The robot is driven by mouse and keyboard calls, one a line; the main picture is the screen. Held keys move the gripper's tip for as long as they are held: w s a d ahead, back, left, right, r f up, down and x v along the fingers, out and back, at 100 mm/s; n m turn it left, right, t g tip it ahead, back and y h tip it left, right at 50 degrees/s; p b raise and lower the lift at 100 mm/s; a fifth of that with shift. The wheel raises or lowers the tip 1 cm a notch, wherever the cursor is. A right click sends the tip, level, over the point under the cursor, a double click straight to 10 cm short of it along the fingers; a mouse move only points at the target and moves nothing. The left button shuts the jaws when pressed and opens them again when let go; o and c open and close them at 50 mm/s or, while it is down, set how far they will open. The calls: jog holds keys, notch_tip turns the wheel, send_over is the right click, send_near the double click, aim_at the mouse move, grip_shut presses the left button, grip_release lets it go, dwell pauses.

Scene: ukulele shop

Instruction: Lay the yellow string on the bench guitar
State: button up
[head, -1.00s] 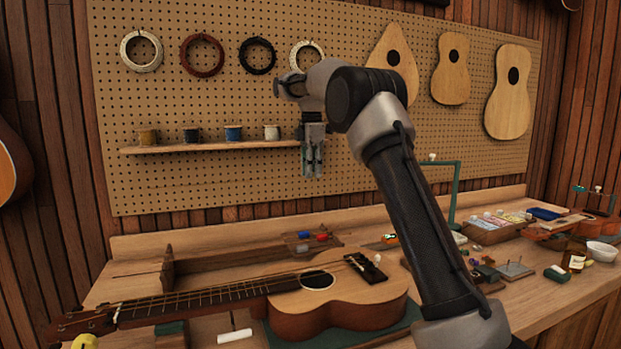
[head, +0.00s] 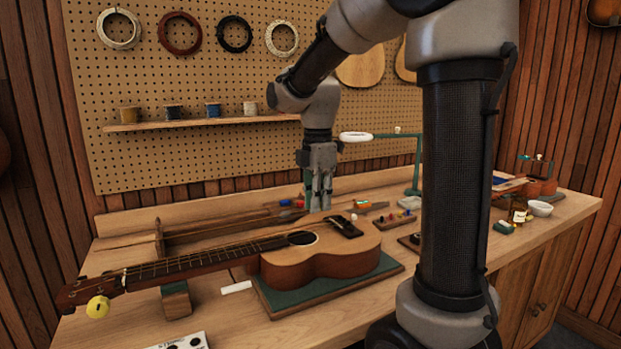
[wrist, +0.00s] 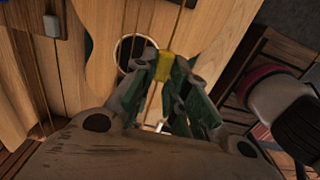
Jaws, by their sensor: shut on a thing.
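The bench guitar (head: 320,262) lies face up on a green-topped block, its neck toward the left. My gripper (head: 320,205) points down just behind the guitar's body in the head view. The wrist view shows my gripper (wrist: 165,75) shut on a small yellow piece, which I take for the yellow string (wrist: 165,66). It appears beside a round sound hole (wrist: 135,52) in pale wood. The string's full length is hidden, and I cannot make it out in the head view. I cannot tell whether it touches the guitar.
A yellow round thing (head: 97,307) hangs at the headstock. A green lamp stand (head: 416,165) with a white ring stands behind. A neck support (head: 176,300) and a white stick (head: 236,287) lie in front. Small tools and a white bowl (head: 540,208) occupy the bench's right.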

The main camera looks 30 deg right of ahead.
aim_at(316, 241)
jog(key=shift+w, duration=0.3)
jog(key=shift+f, duration=3.4)
jog(key=o, duration=1.1)
jog(key=shift+r, duration=0.15)
jog(key=shift+r, duration=3.4)
